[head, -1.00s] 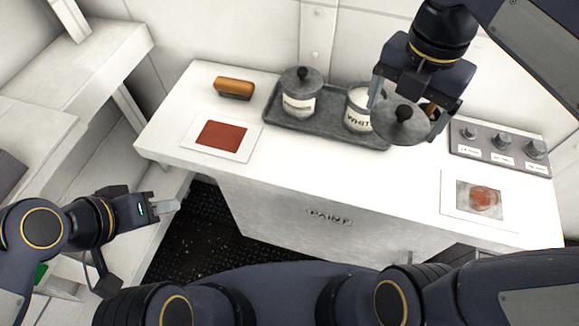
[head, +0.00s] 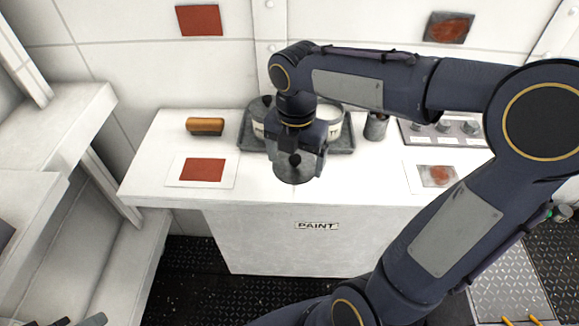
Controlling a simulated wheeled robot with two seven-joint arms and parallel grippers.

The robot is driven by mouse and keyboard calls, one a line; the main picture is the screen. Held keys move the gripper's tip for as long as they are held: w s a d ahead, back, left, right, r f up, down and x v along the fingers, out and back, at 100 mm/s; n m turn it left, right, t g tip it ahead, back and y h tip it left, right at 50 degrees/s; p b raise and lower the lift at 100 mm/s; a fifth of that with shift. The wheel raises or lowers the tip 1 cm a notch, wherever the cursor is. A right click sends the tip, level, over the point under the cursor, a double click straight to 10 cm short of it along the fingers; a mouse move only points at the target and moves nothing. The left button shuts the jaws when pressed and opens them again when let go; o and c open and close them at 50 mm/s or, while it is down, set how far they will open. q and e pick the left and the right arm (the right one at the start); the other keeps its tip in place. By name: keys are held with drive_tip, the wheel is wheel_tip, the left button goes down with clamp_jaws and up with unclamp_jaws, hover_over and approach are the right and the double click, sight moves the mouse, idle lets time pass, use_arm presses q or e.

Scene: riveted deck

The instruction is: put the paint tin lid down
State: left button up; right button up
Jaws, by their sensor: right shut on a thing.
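The paint tin lid (head: 294,174) is a grey disc with a dark knob. My right gripper (head: 296,158) is shut on it, with a finger at either side. The lid is level over the white counter, in front of the grey tray (head: 340,149); I cannot tell whether it touches the top. The white-labelled tin (head: 334,128) stands on the tray without a lid, partly hidden behind my gripper. A second tin (head: 258,110) on the tray is mostly hidden.
A dark cup (head: 376,126), a panel with knobs (head: 445,134) and a smeared card (head: 437,176) are at right.

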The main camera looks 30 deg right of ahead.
sight(291, 168)
drive_tip(key=w+f, duration=0.1)
drive_tip(key=f, duration=0.1)
drive_tip(key=w+d+f, duration=0.1)
drive_tip(key=w+f, duration=0.1)
drive_tip(key=shift+w+f, duration=0.15)
drive_tip(key=shift+f, duration=0.8)
drive_tip(key=shift+w+f, duration=0.15)
drive_tip(key=shift+f, duration=0.75)
drive_tip(key=shift+f, duration=0.15)
drive_tip(key=o, duration=0.8)
